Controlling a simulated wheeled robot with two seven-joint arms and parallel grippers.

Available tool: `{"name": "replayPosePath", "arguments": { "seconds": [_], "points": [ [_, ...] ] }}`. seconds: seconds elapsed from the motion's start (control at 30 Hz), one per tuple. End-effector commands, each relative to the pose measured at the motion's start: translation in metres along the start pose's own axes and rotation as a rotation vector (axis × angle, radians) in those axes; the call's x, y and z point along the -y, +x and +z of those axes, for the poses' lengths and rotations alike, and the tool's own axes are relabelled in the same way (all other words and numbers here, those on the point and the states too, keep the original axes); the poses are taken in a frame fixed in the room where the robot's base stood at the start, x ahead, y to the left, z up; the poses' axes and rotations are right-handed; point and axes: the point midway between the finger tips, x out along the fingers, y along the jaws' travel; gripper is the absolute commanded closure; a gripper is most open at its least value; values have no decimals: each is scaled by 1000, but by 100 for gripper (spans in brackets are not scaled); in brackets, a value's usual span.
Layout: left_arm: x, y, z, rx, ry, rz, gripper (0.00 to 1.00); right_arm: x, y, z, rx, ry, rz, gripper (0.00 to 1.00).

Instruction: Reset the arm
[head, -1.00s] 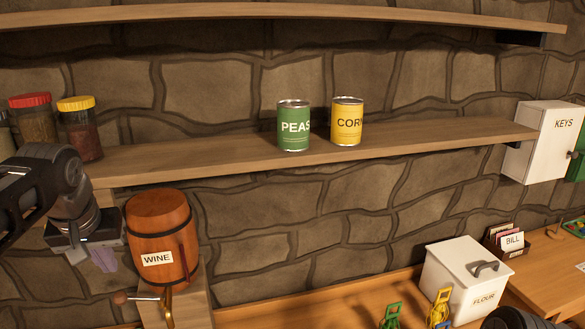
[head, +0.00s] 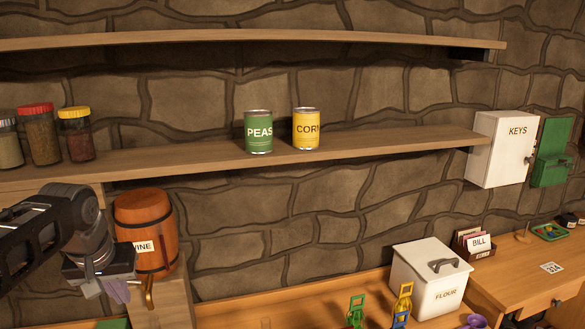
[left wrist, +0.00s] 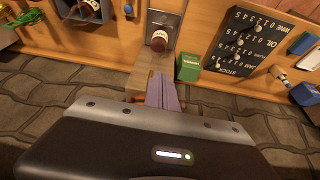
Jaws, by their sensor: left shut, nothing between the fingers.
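My left gripper (head: 118,291) hangs at the lower left of the head view, in front of the wine barrel. Its fingers are shut with nothing between them. In the left wrist view the closed purple fingers (left wrist: 162,92) point toward the wooden furniture. The orange-brown wine barrel (head: 146,220) stands upright on a wooden stand, partly hidden by my left arm. My right gripper does not show in the head view.
A shelf (head: 360,143) holds a peas can (head: 258,132), a corn can (head: 306,128) and several spice jars (head: 42,135). A white flour bin (head: 428,275) stands on the counter at lower right. A white key cabinet (head: 497,148) hangs on the wall.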

Motion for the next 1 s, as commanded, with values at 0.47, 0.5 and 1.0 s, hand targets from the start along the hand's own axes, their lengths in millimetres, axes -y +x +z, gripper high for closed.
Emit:
{"name": "replayPosePath", "arguments": {
  "seconds": [0.47,0.5,1.0],
  "points": [
    [-81,155,49,101,99,162,100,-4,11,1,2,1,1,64],
    [-93,176,62,117,108,186,100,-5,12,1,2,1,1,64],
    [-197,382,367,360,82,382,100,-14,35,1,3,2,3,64]
  ]
}}
